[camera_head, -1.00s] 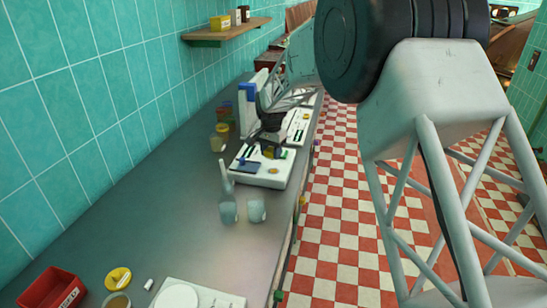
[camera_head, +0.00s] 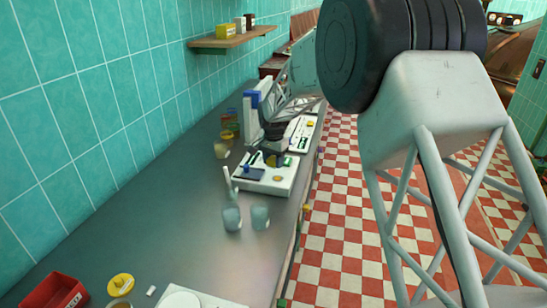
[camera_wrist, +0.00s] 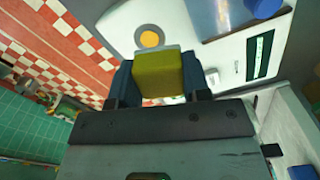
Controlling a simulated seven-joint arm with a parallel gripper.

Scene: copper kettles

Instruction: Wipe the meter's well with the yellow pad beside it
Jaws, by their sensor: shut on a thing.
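The meter (camera_head: 280,189) is a white, flat box on the grey counter, with a blue-grey panel and a blue knob. Its well (camera_wrist: 150,39) shows in the wrist view as an orange disc inside a grey ring. My gripper (camera_wrist: 160,78) is shut on the yellow pad (camera_wrist: 160,72), one dark finger at each side. The pad is over the meter, just below the well in the wrist view; whether it touches the meter's top I cannot tell. In the head view my gripper (camera_head: 273,158) is over the meter's back part and hides some of it.
A red bin (camera_head: 55,292) and a yellow lid (camera_head: 121,284) lie nearer. The counter's middle left is clear.

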